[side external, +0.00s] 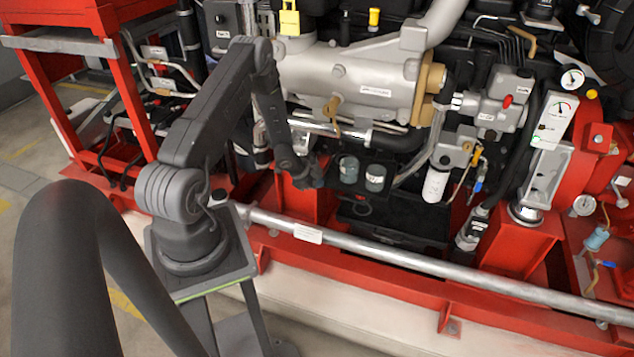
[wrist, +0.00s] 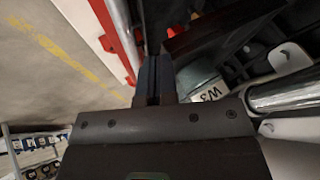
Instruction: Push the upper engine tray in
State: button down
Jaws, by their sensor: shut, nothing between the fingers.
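The upper engine tray (side external: 359,190) is a black tray low on the engine in the side view. Two grey jars, a left one (side external: 348,169) and a right one (side external: 375,178), stand in it. My gripper (side external: 314,181) is just left of the tray, near its left edge; I cannot tell if it touches. In the wrist view my gripper (wrist: 154,82) shows its dark fingers together, with nothing held. A jar with a "W3" label (wrist: 209,94) is close to the right of the fingers. How far the tray stands out is hard to tell.
A dark lower tray or box (side external: 390,222) is below the upper tray. A silver rail (side external: 400,258) runs along the front of the red frame (side external: 480,310). A white filter (side external: 436,186) hangs to the right. Open floor (wrist: 45,65) shows at left in the wrist view.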

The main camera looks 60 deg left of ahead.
jog(key=shift+w+a, duration=1.5)
